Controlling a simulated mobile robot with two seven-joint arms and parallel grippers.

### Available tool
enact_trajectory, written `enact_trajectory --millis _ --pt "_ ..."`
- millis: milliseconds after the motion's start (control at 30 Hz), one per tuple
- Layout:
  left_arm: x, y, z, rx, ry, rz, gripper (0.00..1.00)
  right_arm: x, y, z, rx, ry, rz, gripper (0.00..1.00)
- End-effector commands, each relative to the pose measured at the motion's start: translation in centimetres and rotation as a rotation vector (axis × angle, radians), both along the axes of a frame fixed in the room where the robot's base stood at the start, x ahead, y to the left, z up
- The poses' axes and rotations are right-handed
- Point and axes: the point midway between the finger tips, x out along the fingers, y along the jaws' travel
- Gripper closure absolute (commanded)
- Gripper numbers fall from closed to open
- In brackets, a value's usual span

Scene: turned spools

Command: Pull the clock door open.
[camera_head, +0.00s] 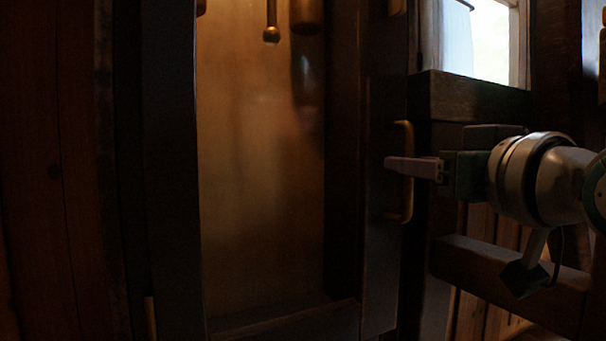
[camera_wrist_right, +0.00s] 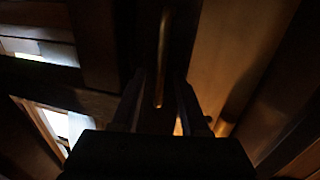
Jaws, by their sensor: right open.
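The clock door (camera_head: 377,230) is a tall dark wooden frame around a pane, with a warm-lit inside behind it. I see no clear gap at its edge, though the picture is dark. A brass bar handle (camera_head: 408,207) stands upright on its right side. My right gripper (camera_head: 398,165) reaches in from the right, level with the handle's middle. In the right wrist view the handle (camera_wrist_right: 163,60) runs between the two open fingers of the gripper (camera_wrist_right: 160,95). I cannot tell whether either finger touches it. My left gripper is out of view.
A pendulum rod (camera_head: 271,30) and a brass weight (camera_head: 306,15) hang behind the pane. A dark wooden beam (camera_head: 475,97) lies below a bright window (camera_head: 490,40) at the right. Another wooden rail (camera_head: 510,278) runs below my right arm. Dark wood panelling (camera_head: 50,180) fills the left.

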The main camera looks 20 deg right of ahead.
Motion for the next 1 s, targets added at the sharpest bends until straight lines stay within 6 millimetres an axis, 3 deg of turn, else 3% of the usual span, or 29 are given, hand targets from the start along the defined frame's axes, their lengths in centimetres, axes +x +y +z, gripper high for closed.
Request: enact_trajectory --millis 200,500,900,1000 --pt "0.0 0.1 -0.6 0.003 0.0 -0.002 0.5 1.7 -0.2 -0.1 -0.001 0.0 0.0 0.56" --pt "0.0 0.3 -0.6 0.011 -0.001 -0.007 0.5 1.9 -0.2 0.0 -0.001 0.001 0.0 0.56" --pt "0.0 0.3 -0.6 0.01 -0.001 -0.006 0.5 1.9 -0.2 0.0 -0.001 0.001 0.0 1.0" --pt "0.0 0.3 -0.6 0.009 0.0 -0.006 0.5 1.9 -0.2 0.0 -0.001 0.001 0.0 1.0"
